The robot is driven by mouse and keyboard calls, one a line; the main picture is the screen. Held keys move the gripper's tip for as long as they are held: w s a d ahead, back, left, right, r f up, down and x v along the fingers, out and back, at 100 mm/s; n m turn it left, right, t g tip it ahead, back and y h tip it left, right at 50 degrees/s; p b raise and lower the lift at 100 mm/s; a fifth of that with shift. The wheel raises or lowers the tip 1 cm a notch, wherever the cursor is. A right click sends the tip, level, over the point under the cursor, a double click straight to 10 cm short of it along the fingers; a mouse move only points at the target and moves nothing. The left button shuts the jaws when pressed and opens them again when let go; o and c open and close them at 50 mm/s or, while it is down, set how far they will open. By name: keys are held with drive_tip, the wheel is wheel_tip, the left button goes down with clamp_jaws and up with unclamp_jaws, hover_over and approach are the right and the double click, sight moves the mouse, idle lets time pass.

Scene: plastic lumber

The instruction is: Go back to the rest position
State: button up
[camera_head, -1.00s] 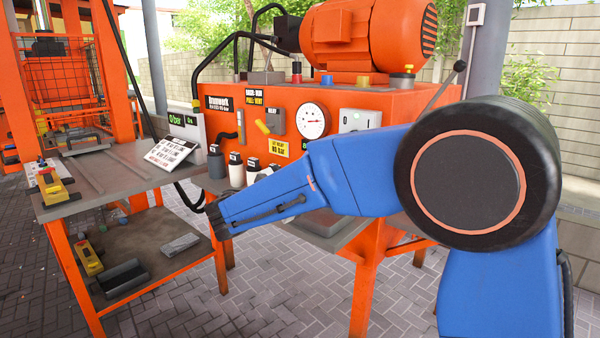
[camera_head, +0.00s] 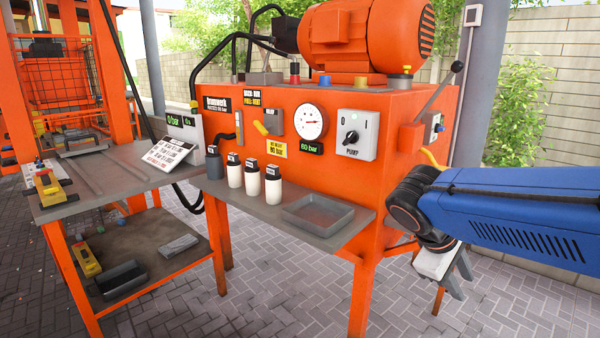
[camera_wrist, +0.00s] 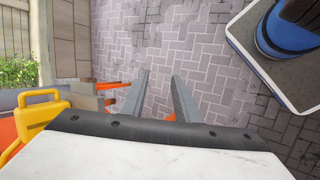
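My gripper (camera_head: 456,282) hangs at the right of the head view, low beside the right end of the orange pump machine (camera_head: 400,130). It points down over the paving and is clear of the machine's front shelf (camera_head: 265,208). In the wrist view my gripper (camera_wrist: 160,82) shows two grey fingers set apart, with only paving and a bit of orange between them. It holds nothing. My blue arm reaches in from the right edge of the head view.
The shelf holds several white bottles (camera_head: 253,178) and an empty grey tray (camera_head: 318,212). A lever (camera_head: 440,90) stands at the machine's right end. An orange press bench (camera_head: 105,178) is at the left. Open paving (camera_head: 290,290) lies in front.

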drive_tip(key=s+a+f+m+t+y, duration=0.3)
drive_tip(key=s+f+m+y, duration=0.3)
drive_tip(key=s, duration=0.5)
drive_tip(key=shift+a+m+y, duration=0.4)
drive_tip(key=shift+a+m, duration=0.15)
drive_tip(key=shift+m, duration=0.15)
idle(1.3)
